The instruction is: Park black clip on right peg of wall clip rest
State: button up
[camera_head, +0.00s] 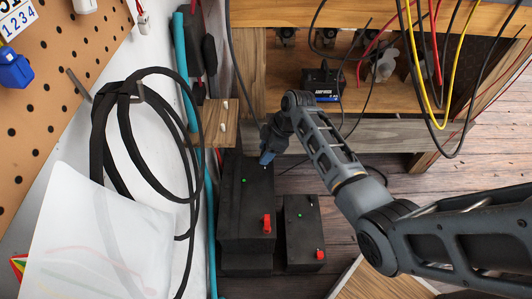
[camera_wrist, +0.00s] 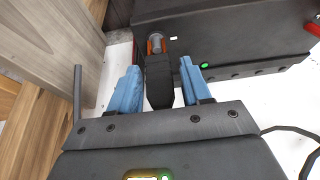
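The black clip (camera_wrist: 158,80) is in the wrist view, at a metal post with an orange part (camera_wrist: 155,43) on a black battery case. My gripper (camera_wrist: 158,88) has its two blue fingers on either side of the clip. Narrow gaps seem to show beside it, so the fingers look open around it. In the head view my gripper (camera_head: 267,158) points down at the far end of the large black battery (camera_head: 245,205), and I cannot make out the clip there. The wall clip rest seems to be the small wooden block (camera_head: 214,120) with pale pegs, left of my gripper.
A red clip (camera_head: 266,223) sits on the large battery's near end. A smaller black battery (camera_head: 300,225) stands to its right. Black cable loops (camera_head: 125,100) and a teal hose (camera_head: 210,215) are at left. A wooden bench (camera_head: 370,15) with hanging wires stands behind.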

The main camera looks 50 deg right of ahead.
jog(key=c, duration=0.5)
jog(key=shift+c, duration=0.2)
notch_tip(320, 180, up, 4)
jog(key=p, duration=0.4)
jog(key=shift+r, duration=0.1)
